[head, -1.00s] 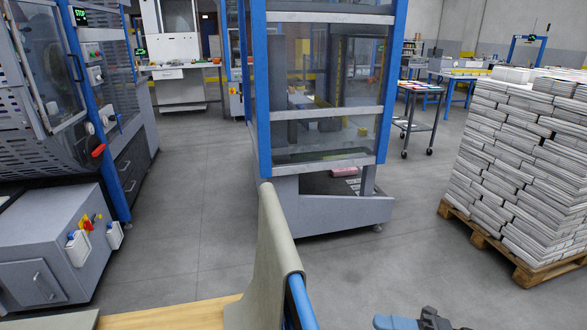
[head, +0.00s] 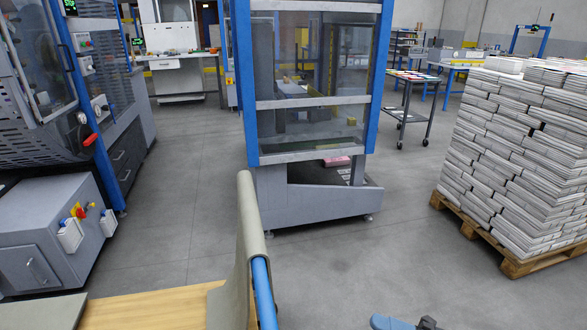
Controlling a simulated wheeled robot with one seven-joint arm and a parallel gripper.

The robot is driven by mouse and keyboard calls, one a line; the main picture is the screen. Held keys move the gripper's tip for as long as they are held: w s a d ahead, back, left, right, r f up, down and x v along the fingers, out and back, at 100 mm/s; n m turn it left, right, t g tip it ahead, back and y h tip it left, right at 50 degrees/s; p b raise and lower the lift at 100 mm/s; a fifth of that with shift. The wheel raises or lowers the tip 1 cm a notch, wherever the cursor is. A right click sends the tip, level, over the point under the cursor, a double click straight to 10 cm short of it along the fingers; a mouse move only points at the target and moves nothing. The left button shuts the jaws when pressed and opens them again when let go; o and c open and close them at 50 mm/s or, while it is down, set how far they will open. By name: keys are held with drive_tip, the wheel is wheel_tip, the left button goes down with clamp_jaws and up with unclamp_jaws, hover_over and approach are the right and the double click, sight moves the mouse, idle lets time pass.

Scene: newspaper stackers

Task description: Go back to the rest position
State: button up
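Part of my arm and gripper (head: 405,323) shows at the bottom edge of the head view, right of centre. Only a small blue and dark piece is in the picture. The fingertips are cut off or too small to read, so I cannot tell whether it is open or shut. Nothing is seen in it. It is low over grey floor, right of the blue rail on the wooden surface's side.
A wooden surface (head: 150,312) with a grey-green cover (head: 245,235) and blue rail (head: 264,295) is close in front. A blue-framed machine (head: 312,205) stands ahead. A newspaper stack (head: 520,150) on a pallet (head: 480,232) is right, grey machines (head: 45,235) left. Floor between is clear.

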drive_tip(key=s+d+r+m+t+h, duration=0.2)
drive_tip(key=s+m+h, duration=0.4)
drive_tip(key=s+m, duration=0.4)
drive_tip(key=s+d+r+m+t+h, duration=0.3)
drive_tip(key=s+m+h, duration=0.4)
drive_tip(key=s+m, duration=0.4)
drive_tip(key=s+d+r+m+t+h, duration=0.2)
drive_tip(key=s+m+t+h, duration=0.2)
drive_tip(key=s+m+h, duration=0.3)
drive_tip(key=s+m, duration=0.3)
drive_tip(key=s, duration=0.1)
drive_tip(key=shift+s+d+r, duration=0.15)
drive_tip(key=shift+d+r, duration=0.1)
drive_tip(key=shift+r, duration=0.05)
